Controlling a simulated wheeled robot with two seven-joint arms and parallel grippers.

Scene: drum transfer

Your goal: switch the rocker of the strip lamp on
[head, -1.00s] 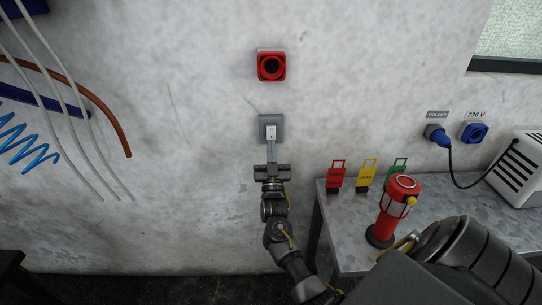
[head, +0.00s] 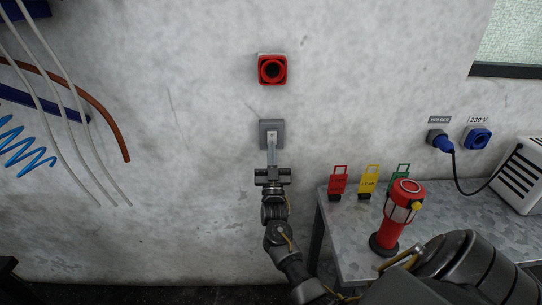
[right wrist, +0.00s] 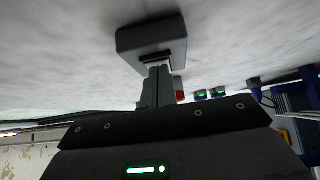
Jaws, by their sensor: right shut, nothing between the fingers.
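The rocker switch is a grey square box (head: 281,128) on the wall with a pale rocker (head: 272,134) in its middle. My right gripper (head: 271,146) is shut and empty, its fingertips at the lower part of the rocker and covering some of it. In the right wrist view the switch box (right wrist: 150,38) is straight ahead and the shut fingers (right wrist: 157,70) reach its face. Whether they touch or press the rocker I cannot tell. My left gripper is not in view.
A red socket (head: 272,69) is on the wall above the switch. A metal table (head: 345,236) at the right bears red, yellow and green tags (head: 369,180). Blue sockets (head: 477,138), one with a plugged cable, are at the right. Hoses (head: 100,98) hang at the left.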

